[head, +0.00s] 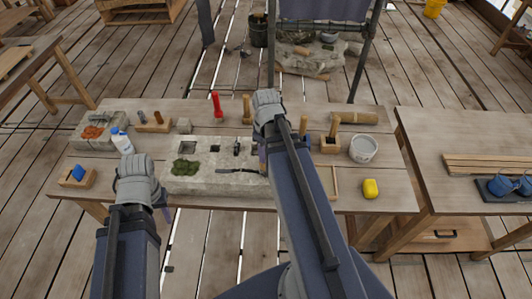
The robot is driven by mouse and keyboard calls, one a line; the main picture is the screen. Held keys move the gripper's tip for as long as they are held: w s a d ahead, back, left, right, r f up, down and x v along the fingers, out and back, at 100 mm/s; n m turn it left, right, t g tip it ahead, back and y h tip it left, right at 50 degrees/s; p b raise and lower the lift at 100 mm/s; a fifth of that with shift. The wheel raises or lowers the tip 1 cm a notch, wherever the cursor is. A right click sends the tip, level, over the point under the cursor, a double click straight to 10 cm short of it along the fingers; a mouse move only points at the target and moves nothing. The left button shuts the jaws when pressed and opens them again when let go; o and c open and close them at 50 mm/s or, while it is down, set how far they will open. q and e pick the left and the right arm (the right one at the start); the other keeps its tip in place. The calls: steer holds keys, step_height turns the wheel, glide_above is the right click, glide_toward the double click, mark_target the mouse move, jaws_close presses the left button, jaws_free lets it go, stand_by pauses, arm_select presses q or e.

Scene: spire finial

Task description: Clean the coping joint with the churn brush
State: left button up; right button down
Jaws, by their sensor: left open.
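A pale coping stone (212,184) lies along the near middle of the workbench. It has square recesses, a green moss patch (185,167) on its left part and a dark thin tool (237,170) lying along its top. I cannot make out which item is the churn brush; several upright wooden handles (247,108) stand behind the stone. My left gripper (142,182) is open at the stone's left end, seen mostly from behind. My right gripper (266,108) is over the bench behind the stone's right end; its fingers are hidden by its own wrist, and my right forearm covers that end.
On the bench are a red-handled tool (216,103), a white bottle (121,141), a stone tray (96,131), a blue item (78,172), a white bucket (363,149) and a yellow sponge (370,188). A second table (470,135) stands at the right.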

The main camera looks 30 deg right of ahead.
step_height(320, 180, up, 6)
steer(key=p, duration=0.5)
steer(key=shift+a+f, duration=0.1)
arm_select(q)
step_height(320, 180, up, 6)
steer(key=shift+f, duration=0.15)
arm_select(e)
steer(key=shift+f, duration=0.15)
